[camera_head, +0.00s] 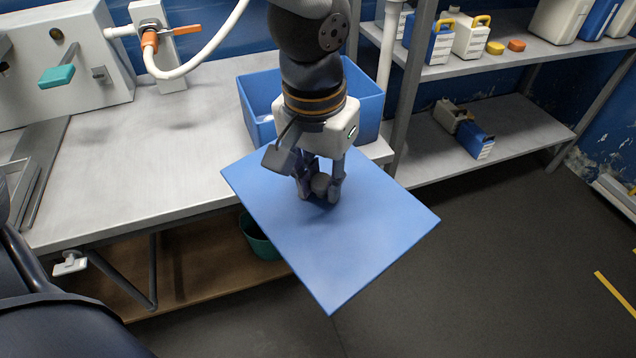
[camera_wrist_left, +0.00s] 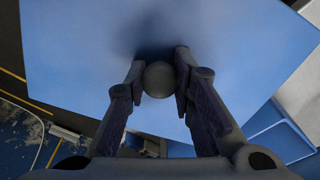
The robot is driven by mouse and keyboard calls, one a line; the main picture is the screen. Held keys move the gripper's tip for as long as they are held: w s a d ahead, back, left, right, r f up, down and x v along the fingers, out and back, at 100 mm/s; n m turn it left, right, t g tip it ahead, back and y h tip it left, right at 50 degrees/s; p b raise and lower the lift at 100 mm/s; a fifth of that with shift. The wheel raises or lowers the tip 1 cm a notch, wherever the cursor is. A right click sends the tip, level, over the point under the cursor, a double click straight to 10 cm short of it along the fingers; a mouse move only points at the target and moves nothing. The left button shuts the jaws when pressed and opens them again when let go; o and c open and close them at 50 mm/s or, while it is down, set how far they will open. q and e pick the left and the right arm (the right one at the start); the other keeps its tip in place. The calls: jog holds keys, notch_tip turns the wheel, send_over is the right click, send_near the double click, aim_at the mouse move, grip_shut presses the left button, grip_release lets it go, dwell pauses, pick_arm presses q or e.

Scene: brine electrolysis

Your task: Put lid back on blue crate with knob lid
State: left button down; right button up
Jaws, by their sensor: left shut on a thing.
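My left gripper (camera_head: 320,187) is shut on the grey round knob of a flat blue lid (camera_head: 350,245). In the left wrist view the knob (camera_wrist_left: 159,79) sits between the two fingers, with the blue lid (camera_wrist_left: 80,45) behind it. The lid is held in the air, in front of the table edge and over the floor. The blue crate (camera_head: 368,98) stands open on the table, behind my left wrist. Part of the crate is hidden by my arm and the lid. A blue edge, likely the crate (camera_wrist_left: 280,135), shows at the right of the wrist view. My right gripper is out of view.
A grey metal table (camera_head: 150,165) runs along the left, with a clear top left of the crate. A white hose and a tap with an orange handle (camera_head: 172,33) stand behind. A shelf rack (camera_head: 485,145) with bottles and canisters is at the right. A green bucket (camera_head: 258,240) sits below the table.

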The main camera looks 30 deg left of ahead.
pick_arm(q)
jog(key=shift+w+a, duration=0.15)
jog(key=shift+w, duration=0.05)
